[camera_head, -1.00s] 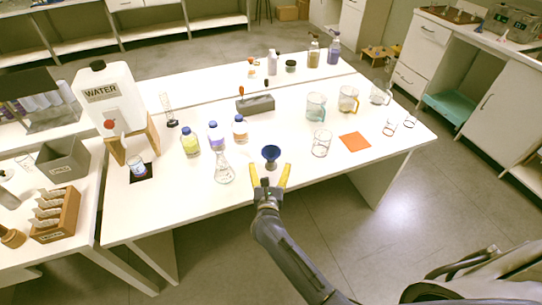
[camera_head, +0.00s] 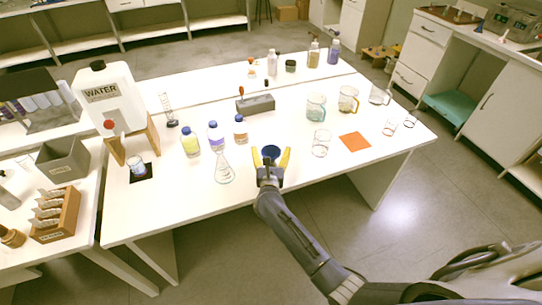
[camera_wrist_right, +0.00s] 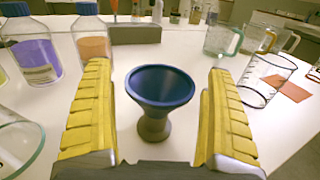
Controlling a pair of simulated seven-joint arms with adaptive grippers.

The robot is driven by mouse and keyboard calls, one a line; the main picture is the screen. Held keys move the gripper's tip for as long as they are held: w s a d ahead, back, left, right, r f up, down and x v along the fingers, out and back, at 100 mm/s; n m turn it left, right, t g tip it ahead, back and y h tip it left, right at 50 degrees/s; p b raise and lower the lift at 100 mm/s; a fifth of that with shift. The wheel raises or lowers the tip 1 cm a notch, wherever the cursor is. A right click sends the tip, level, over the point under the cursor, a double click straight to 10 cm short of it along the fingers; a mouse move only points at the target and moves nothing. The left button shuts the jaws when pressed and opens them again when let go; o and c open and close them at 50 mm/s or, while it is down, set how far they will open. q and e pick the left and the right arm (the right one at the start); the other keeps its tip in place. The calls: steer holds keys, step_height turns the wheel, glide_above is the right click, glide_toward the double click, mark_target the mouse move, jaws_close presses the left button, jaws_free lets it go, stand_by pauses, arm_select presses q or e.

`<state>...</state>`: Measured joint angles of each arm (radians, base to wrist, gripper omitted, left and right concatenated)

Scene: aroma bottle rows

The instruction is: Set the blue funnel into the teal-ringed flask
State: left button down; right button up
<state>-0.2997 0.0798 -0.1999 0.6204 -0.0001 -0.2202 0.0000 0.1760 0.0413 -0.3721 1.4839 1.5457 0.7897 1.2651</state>
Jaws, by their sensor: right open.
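The blue funnel (camera_head: 271,151) stands upright near the front edge of the white table, its wide mouth up. In the right wrist view the funnel (camera_wrist_right: 160,88) sits on a grey stand (camera_wrist_right: 154,126), between the two yellow fingers. My right gripper (camera_head: 271,159) is open around the funnel, with a gap on each side. A curved glass edge (camera_wrist_right: 18,140) with a greenish rim shows at the lower left of the wrist view. My left gripper is not in view.
Bottles with yellow (camera_head: 190,142), purple (camera_head: 215,137) and orange (camera_head: 240,129) contents stand behind the flask. A clear beaker (camera_head: 321,143) and an orange mat (camera_head: 355,142) lie to the right. A grey block (camera_head: 256,104) is farther back.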

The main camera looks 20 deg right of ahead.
steer(key=shift+c, duration=0.2)
steer(key=c, duration=1.3)
